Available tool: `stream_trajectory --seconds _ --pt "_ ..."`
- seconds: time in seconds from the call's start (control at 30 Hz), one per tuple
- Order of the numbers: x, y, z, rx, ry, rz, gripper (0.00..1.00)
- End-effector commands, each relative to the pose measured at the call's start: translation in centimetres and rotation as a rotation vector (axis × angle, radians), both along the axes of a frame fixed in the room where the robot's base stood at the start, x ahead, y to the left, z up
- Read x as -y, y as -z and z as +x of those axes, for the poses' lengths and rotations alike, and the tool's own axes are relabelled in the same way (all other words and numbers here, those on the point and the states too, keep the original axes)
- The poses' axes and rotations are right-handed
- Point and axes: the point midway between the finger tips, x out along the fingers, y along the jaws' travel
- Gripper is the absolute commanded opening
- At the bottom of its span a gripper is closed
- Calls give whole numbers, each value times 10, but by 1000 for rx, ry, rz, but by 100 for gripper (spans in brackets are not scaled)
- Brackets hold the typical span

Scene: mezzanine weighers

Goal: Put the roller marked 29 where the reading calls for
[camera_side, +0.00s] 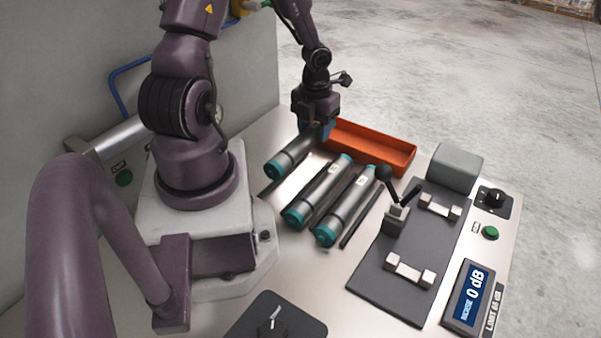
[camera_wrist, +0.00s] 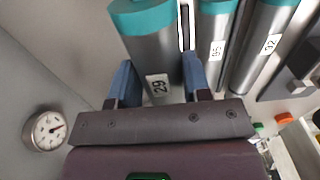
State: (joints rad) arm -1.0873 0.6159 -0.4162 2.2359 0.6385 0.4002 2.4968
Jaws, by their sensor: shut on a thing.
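The roller marked 29 (camera_wrist: 152,58) is a grey cylinder with teal ends, its label readable in the wrist view. It also shows in the side view (camera_side: 292,154), leftmost of the rollers. My gripper (camera_side: 315,129) is shut on its far part, with blue fingers on both sides, as the wrist view (camera_wrist: 158,78) shows. I cannot tell whether the roller is clear of its rest. The display (camera_side: 469,298) reads 0 dB, with a limit label beside it that seems to say 65 dB. The dark test plate (camera_side: 378,287) has two empty metal cradles (camera_side: 410,271).
Two more rollers (camera_side: 318,191) (camera_side: 346,206) lie close on the right. An orange tray (camera_side: 398,162) stands behind them. A dial gauge (camera_wrist: 48,130) is at left.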

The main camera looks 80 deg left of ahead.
Motion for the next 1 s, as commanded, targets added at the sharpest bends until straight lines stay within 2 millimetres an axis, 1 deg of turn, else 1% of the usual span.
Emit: stream_trajectory --seconds 0.03,0.1,0.27,0.5,0.97,1.0 --pt "2 10 0 -5 8 -5 1" --pt "2 21 0 -6 9 -6 1" --pt "1 37 0 -3 6 -3 1" --pt "1 67 0 -4 5 -3 1" --pt "0 74 0 -3 1 -1 1" --pt "0 75 0 -3 1 -1 49"
